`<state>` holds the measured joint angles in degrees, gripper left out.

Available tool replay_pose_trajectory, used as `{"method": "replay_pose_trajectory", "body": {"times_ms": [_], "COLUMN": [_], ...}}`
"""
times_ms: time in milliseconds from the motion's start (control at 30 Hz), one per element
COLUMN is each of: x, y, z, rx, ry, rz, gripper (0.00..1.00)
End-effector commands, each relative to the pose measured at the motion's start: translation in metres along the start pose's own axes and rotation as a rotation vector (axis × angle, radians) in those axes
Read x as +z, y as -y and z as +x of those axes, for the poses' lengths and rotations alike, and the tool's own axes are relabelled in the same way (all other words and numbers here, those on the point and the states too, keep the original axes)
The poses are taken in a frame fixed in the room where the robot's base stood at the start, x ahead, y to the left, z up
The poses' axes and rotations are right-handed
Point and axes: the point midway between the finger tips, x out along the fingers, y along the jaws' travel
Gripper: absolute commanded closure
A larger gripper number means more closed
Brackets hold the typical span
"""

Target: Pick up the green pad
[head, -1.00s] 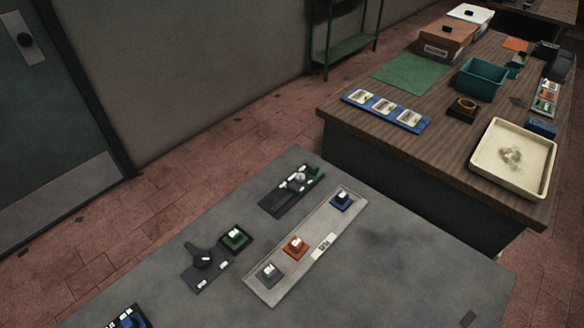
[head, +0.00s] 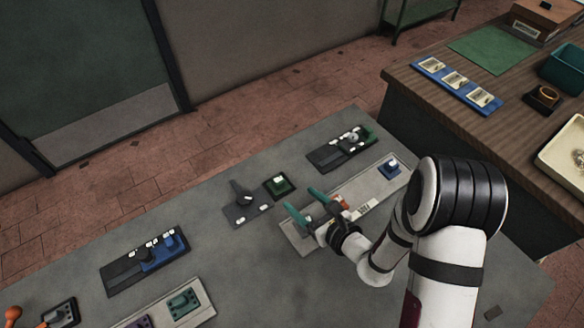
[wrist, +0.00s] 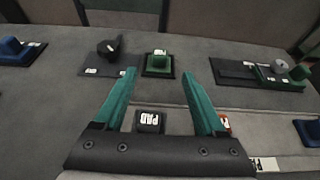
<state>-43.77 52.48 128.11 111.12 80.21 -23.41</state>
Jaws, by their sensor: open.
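A small green block (head: 280,185) with a white label on top sits in a square black base on the grey table. It also shows in the wrist view (wrist: 159,57), straight ahead between the fingertips. My gripper (head: 302,200) has teal fingers spread wide with nothing between them. It is over the pale tray, short of the green block and apart from it; the wrist view shows the open fingers (wrist: 158,73) too. Another green block (head: 364,134) is at the end of a dark plate, and a third green piece (head: 183,303) lies on the lower tray.
The pale tray (head: 346,189) holds an orange pad (head: 341,202), a blue pad (head: 390,168) and a grey pad (wrist: 149,122). A dark lever fixture (head: 242,198) stands just left of the green block. A blue-and-black fixture (head: 145,262) is farther left.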

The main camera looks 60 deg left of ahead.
Motion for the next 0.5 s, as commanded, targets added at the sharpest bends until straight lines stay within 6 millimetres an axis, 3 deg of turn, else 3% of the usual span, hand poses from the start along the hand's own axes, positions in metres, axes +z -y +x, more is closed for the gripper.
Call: {"method": "replay_pose_trajectory", "body": {"times_ms": [133,367,500], "x": [0.0,0.0,0.001], "y": [-0.001,0.0,-0.001], "z": [0.042,0.076,0.105], "rx": [0.003,0.001,0.003], "ry": [0.001,0.001,0.002], "rz": [-0.001,0.0,-0.001], "gripper": [0.28,0.28,0.28]}}
